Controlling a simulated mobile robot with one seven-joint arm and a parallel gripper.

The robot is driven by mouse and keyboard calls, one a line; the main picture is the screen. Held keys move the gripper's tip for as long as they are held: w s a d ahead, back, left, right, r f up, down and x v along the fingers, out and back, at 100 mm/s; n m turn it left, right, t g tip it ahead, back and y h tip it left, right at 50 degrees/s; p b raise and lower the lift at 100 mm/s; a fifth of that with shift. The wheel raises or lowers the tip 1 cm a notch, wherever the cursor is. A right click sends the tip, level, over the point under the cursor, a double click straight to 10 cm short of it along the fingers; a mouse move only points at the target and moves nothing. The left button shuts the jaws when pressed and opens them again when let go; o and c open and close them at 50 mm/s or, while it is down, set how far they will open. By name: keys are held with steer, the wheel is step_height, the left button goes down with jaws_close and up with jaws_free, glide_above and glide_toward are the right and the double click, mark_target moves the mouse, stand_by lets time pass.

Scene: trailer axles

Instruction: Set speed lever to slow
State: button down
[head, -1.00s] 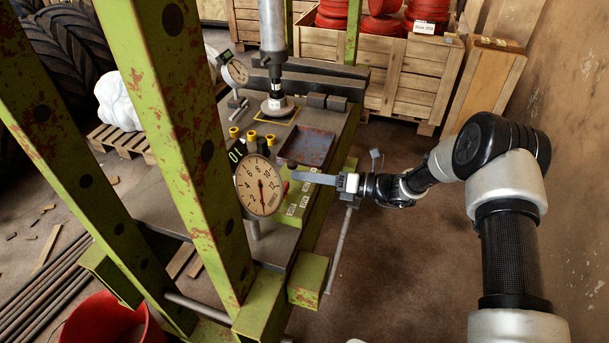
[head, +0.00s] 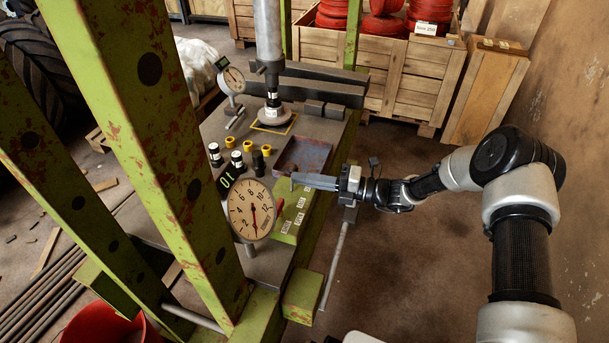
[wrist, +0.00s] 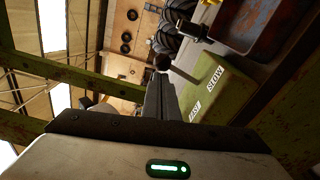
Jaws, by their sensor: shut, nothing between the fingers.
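My gripper (head: 296,179) is shut and empty, its fingers reaching left over the green control panel (head: 288,238) on the press bench. In the wrist view the closed fingers (wrist: 160,82) point at a dark round knob (wrist: 162,62), which looks like the lever's end. The knob appears right at the fingertips; I cannot tell whether they touch. A SLOW label (wrist: 215,78) and a FAST label (wrist: 195,112) show on the green panel right of the fingers. In the head view the panel's small white labels are too small to read.
A dial gauge (head: 252,210) stands left of the panel, partly covering a red part (head: 279,205). A shallow tray (head: 303,156) lies just beyond my fingers. Yellow and black fittings stand beside it. A green press post (head: 150,130) crosses the left. The floor to the right is open.

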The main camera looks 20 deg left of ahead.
steer(key=shift+w+m, duration=0.4)
steer(key=shift+m, duration=0.2)
steer(key=shift+w+a, duration=0.1)
steer(key=shift+w, duration=0.3)
